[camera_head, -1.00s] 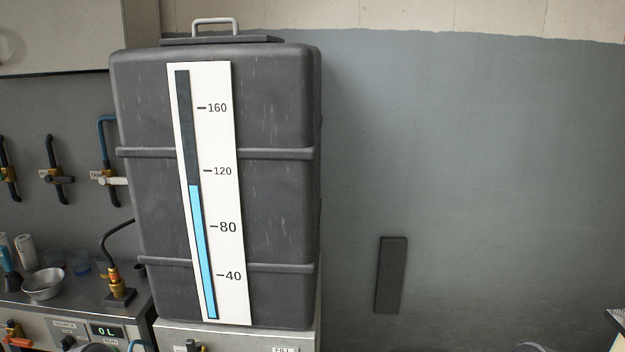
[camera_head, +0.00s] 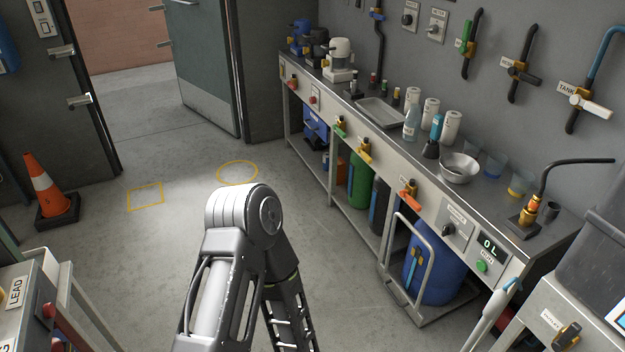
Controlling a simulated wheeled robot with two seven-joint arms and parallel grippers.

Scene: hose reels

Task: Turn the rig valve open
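Several valves show, but I cannot tell which is the rig valve, as most labels are too small to read. On the wall are a green-handled valve (camera_head: 466,46), a black-handled valve (camera_head: 521,74) and a white-handled valve (camera_head: 588,104) labelled TANK. Along the bench front are a green-handled valve (camera_head: 340,127), a yellow-handled valve (camera_head: 363,150) and an orange-handled valve (camera_head: 408,195). A black-handled valve (camera_head: 566,336) is on the cabinet at the lower right. One of my arms rises at the bottom centre, apart from all of these. Neither gripper is in view.
The steel bench (camera_head: 400,135) holds a bowl (camera_head: 459,168), bottles and cups. A meter (camera_head: 488,246) reads 0 L. A blue drum (camera_head: 440,265) stands on a trolley below. An orange cone (camera_head: 44,184) stands at left, near an open door (camera_head: 205,65). The middle floor is clear.

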